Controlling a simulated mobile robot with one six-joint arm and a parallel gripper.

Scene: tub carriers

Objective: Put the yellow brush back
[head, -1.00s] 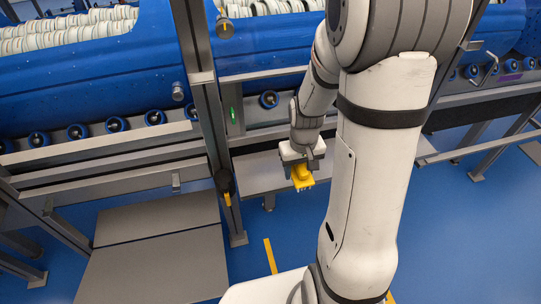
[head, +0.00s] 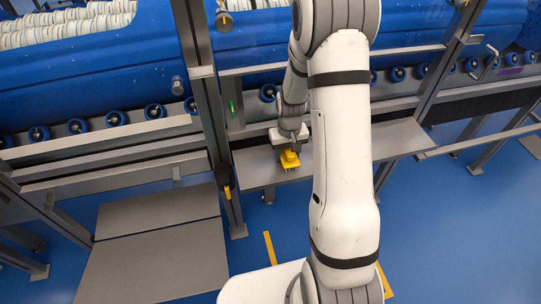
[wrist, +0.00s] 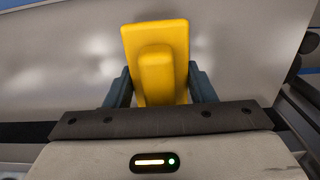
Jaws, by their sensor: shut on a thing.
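The yellow brush (head: 289,159) is held in my gripper (head: 290,150) over the grey shelf (head: 258,167) below the roller line in the head view. In the wrist view the yellow brush (wrist: 156,60) stands between the two dark fingers of my gripper (wrist: 160,88), which are shut on its sides. The pale metal surface of the shelf fills the background there. I cannot tell whether the brush touches the shelf. Its underside is hidden in the wrist view.
A grey upright post (head: 212,120) stands left of the shelf, with a black and yellow handle (head: 225,180) on it. Blue tub carriers (head: 90,75) on rollers run behind. Grey plates (head: 150,245) lie at lower left. The shelf right of my arm looks clear.

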